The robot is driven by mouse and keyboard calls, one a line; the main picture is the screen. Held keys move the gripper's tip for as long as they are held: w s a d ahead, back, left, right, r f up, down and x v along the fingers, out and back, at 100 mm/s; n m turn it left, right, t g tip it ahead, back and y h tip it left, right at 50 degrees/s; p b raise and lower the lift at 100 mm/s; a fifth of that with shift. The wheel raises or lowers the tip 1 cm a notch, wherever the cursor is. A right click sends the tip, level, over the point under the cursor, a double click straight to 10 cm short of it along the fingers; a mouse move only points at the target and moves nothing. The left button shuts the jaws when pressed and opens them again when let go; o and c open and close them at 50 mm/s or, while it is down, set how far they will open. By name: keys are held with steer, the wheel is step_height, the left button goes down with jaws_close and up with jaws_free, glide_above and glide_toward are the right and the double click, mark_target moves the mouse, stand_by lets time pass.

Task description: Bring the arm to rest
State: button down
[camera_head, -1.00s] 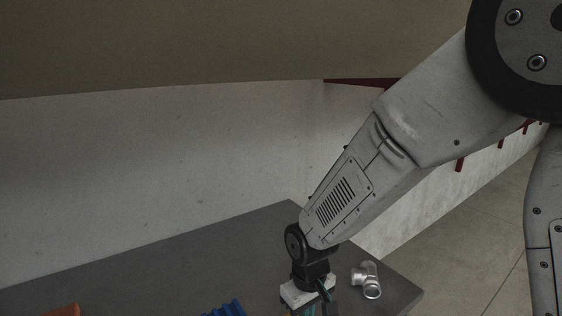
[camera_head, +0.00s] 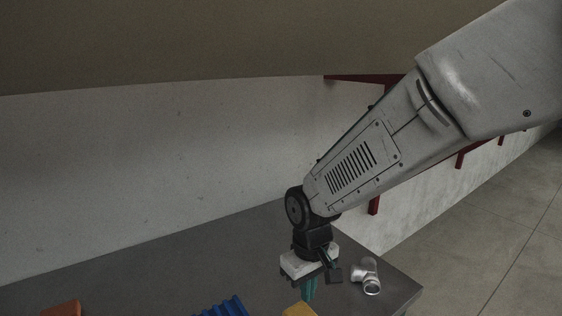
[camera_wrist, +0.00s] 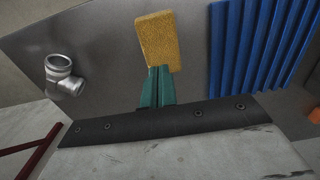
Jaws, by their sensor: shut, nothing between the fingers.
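My gripper (camera_head: 309,289) hangs over the dark grey table, its fingers pointing down. In the wrist view its green fingers (camera_wrist: 156,88) are together, with nothing held between them. A yellow block (camera_wrist: 157,40) shows just beyond the fingertips in the wrist view; whether they touch it cannot be told. My arm reaches in from the upper right of the head view.
The dark grey table (camera_head: 190,255) stands against a pale wall. A silver pipe fitting (camera_head: 368,276) lies near its right corner. A blue ribbed object (camera_head: 222,307) and an orange object (camera_head: 62,308) lie at the front. Open floor (camera_head: 480,235) is at right.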

stand_by(0.3)
steer(key=s+d+r+m, duration=0.3)
steer(key=s+d+r, duration=0.4)
steer(key=s+d, duration=0.2)
steer(key=s+d+r+m+t, duration=0.1)
steer(key=s+d+r+m, duration=0.2)
steer(key=s+d+r, duration=0.4)
steer(key=s+d, duration=0.3)
steer(key=d, duration=0.2)
steer(key=shift+s+r+m, duration=0.25)
steer(key=shift+r+m, duration=0.1)
steer(key=shift+m, duration=0.05)
